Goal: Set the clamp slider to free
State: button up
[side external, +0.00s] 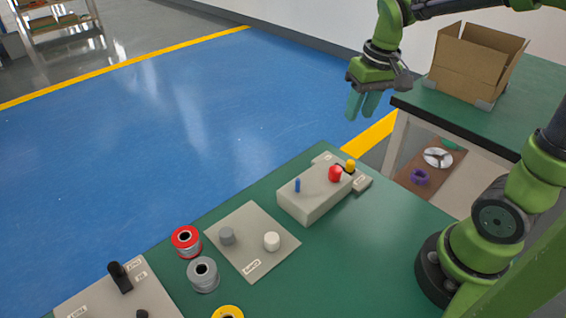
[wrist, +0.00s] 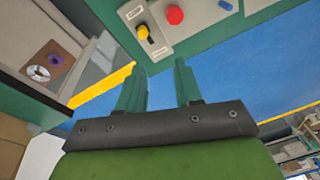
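A yellow knob (side external: 350,167) stands on a small grey plate at the far end of the grey control box. In the wrist view the yellow knob (wrist: 143,32) sits over a short dark slot, with a small label at each end. It looks like the clamp slider, but I cannot read the labels surely. Part of the dark slot shows on the lower-right side of the knob in the wrist view. My gripper (side external: 361,104) hangs in the air beyond the box, above and apart from the knob. Its two fingers (wrist: 160,68) are spread with nothing between them.
The control box (side external: 311,202) also carries a red button (side external: 335,174) and a blue peg (side external: 297,186). A grey plate with two round pegs, several spools and a black-handled panel (side external: 120,278) lie leftward. A cardboard box (side external: 474,62) stands on the bench behind.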

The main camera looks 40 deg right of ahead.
aim_at(351, 162)
jog(key=shift+n+g, duration=0.7)
jog(key=shift+g, duration=0.2)
jog(key=d+f, duration=0.1)
jog(key=f, duration=0.4)
jog(key=w+f, duration=0.1)
jog(key=f, duration=0.5)
jog(key=d+f, duration=0.1)
jog(key=f, duration=0.4)
jog(key=shift+w+d+f, duration=0.25)
jog(key=shift+d+f, duration=0.05)
jog(key=shift+d, duration=0.05)
jog(key=shift+c, duration=0.5)
grip_shut()
